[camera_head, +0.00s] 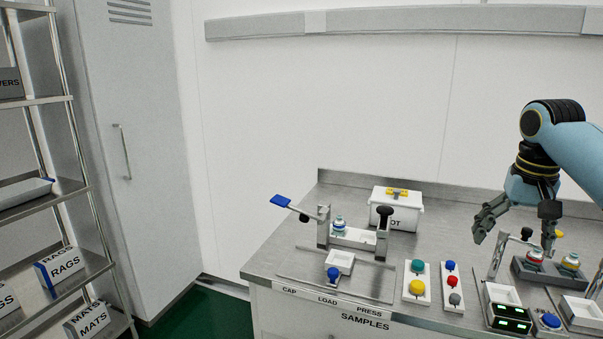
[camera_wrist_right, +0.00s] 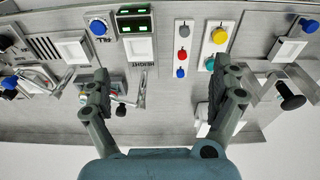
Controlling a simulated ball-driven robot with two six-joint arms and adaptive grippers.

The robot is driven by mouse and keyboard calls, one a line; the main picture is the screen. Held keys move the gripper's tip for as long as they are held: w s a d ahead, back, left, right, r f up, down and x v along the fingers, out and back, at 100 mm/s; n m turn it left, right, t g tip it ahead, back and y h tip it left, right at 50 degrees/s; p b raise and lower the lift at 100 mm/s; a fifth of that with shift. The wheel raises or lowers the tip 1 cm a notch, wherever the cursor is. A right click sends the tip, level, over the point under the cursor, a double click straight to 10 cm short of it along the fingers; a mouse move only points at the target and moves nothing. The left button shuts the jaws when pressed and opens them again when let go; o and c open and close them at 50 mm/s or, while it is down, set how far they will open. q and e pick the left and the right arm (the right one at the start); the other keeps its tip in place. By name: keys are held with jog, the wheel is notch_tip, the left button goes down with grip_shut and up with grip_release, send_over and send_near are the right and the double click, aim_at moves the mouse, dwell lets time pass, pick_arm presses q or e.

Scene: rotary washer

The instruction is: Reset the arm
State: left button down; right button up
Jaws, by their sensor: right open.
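My right gripper (camera_head: 515,226) hangs above the right part of the steel bench (camera_head: 285,250) in the head view, its arm coming in from the right edge. Its two fingers are spread wide apart. In the right wrist view the right gripper (camera_wrist_right: 165,95) shows both dark fingers apart with nothing between them. The bench top and the button panels show beyond the fingers. My left gripper is in neither view.
A white box (camera_head: 396,214) and a fixture with a blue-handled lever (camera_head: 293,208) stand on the bench. Button panels (camera_head: 417,284) lie along the front. A dark holder (camera_head: 545,272) with small capped vials stands near the gripper. A shelf rack (camera_head: 60,150) is at left.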

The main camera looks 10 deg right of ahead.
jog(key=s+a+f+g+b, duration=0.25)
jog(key=s+f, duration=0.55)
jog(key=f, duration=0.6)
jog(key=s+a+f+g+y+b, duration=0.1)
jog(key=s+a+f+b, duration=0.2)
jog(key=s+f, duration=0.8)
jog(key=s+a+f+g+b, duration=0.25)
jog(key=s+f, duration=0.25)
jog(key=f, duration=1.2)
pick_arm(q)
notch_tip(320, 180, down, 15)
jog(key=b, duration=0.6)
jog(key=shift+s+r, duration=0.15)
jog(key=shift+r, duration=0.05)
pick_arm(e)
jog(key=s+a+f+n+t, duration=0.2)
jog(key=s+a+f+n, duration=0.1)
jog(key=s+f, duration=0.8)
jog(key=s+a+f+n+t+h, duration=0.1)
jog(key=s+a+f+n+t, duration=0.2)
jog(key=s+f, duration=0.8)
jog(key=shift+s+a+f, duration=0.25)
jog(key=shift+s+a, duration=0.05)
jog(key=shift+s, duration=1.1)
